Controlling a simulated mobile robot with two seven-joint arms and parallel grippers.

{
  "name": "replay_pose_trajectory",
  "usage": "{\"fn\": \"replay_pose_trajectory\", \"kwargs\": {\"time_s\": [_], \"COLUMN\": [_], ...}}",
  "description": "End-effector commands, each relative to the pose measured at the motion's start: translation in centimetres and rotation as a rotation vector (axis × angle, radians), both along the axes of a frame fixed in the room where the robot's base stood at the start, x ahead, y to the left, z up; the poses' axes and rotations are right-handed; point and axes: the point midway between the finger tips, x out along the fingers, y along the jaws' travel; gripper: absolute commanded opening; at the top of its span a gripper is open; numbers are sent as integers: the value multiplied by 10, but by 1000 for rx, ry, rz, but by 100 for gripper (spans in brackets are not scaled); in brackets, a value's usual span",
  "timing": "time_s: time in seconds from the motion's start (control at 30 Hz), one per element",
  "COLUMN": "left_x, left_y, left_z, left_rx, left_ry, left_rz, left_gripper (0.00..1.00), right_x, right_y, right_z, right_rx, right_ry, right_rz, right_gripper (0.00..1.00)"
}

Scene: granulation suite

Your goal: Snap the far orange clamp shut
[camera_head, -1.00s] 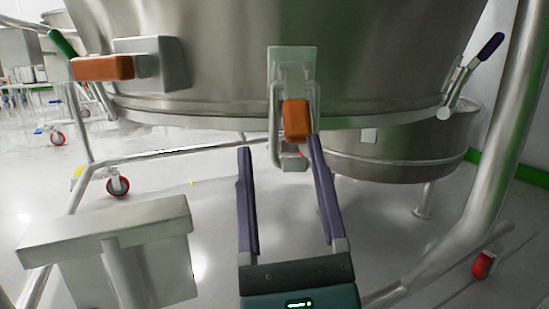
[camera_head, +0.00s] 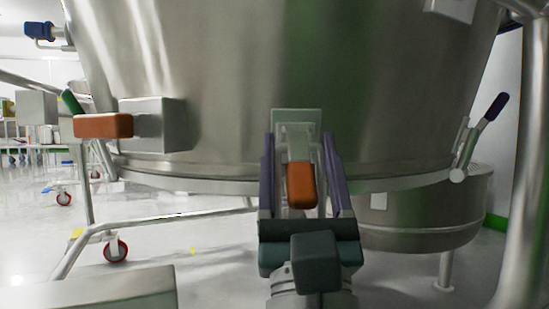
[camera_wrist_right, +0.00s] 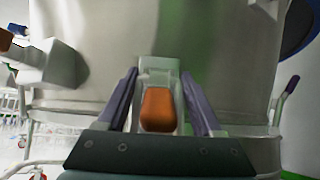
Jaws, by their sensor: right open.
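An orange clamp handle (camera_head: 301,186) hangs below a pale metal mounting plate (camera_head: 297,117) at the lower front of the steel vessel (camera_head: 290,60). It also shows in the right wrist view (camera_wrist_right: 158,110), midway between the fingers. My right gripper (camera_head: 300,140) is open, its purple fingers on either side of this handle. I cannot tell whether either finger touches it. A second orange clamp handle (camera_head: 103,126) sticks out sideways from a grey block at the vessel's left. My left gripper is not in view.
A metal rim (camera_head: 220,185) runs around the vessel's lower edge. A purple-tipped lever (camera_head: 495,107) stands at right, near a thick steel post (camera_head: 525,180). A smaller steel drum (camera_head: 420,220) is behind. A grey flat-topped block (camera_head: 95,288) is at lower left.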

Motion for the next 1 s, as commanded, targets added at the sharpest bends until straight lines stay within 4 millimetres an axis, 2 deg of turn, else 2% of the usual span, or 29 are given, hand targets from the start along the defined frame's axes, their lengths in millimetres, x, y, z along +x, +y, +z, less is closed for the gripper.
{"fn": "replay_pose_trajectory", "kwargs": {"time_s": [0.17, 0.77, 1.0], "left_x": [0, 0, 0], "left_y": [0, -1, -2], "left_z": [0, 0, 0], "left_rx": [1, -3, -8], "left_ry": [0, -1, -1], "left_rz": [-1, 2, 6], "left_gripper": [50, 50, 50], "right_x": [0, 0, 0], "right_y": [0, 0, 0], "right_z": [0, 0, -1], "right_rx": [0, 0, 0], "right_ry": [1, 1, 1], "right_rz": [0, 0, 0], "right_gripper": [68, 0, 0]}}
